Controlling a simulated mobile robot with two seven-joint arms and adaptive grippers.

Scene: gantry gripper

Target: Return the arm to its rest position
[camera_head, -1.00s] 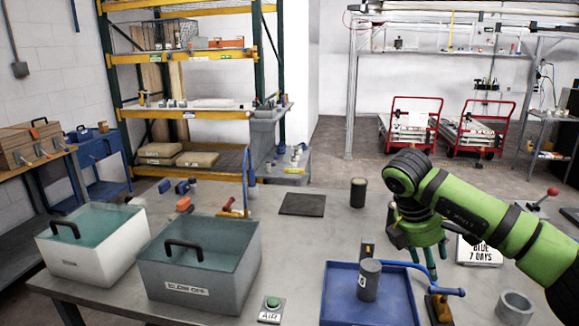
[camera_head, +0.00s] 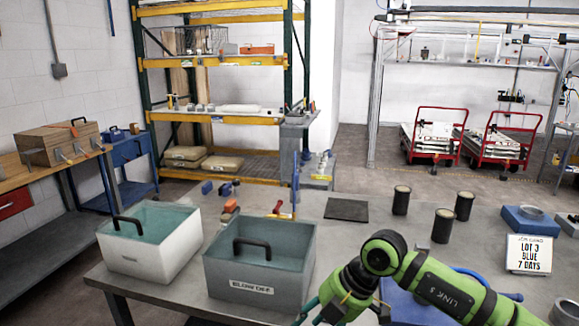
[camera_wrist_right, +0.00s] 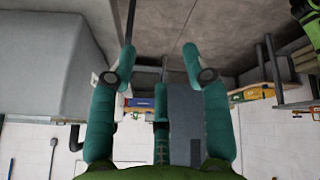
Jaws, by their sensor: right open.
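My right arm, green with black joints, comes in from the lower right in the head view. Its gripper (camera_head: 318,308) hangs low near the table's front edge, to the right of the grey tank (camera_head: 258,290), partly cut off by the frame. In the right wrist view the teal fingers of my right gripper (camera_wrist_right: 160,62) stand well apart with nothing between them. That view looks out at the room upside down, with a large grey box shape at the left. My left gripper is not in view.
A white tank (camera_head: 150,262) stands left of the grey one. Behind the arm are dark cylinders (camera_head: 402,200), a dark mat (camera_head: 346,210), a blue block (camera_head: 525,222) and a lot sign (camera_head: 528,254). A blue tray (camera_head: 408,304) is partly hidden by the arm.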

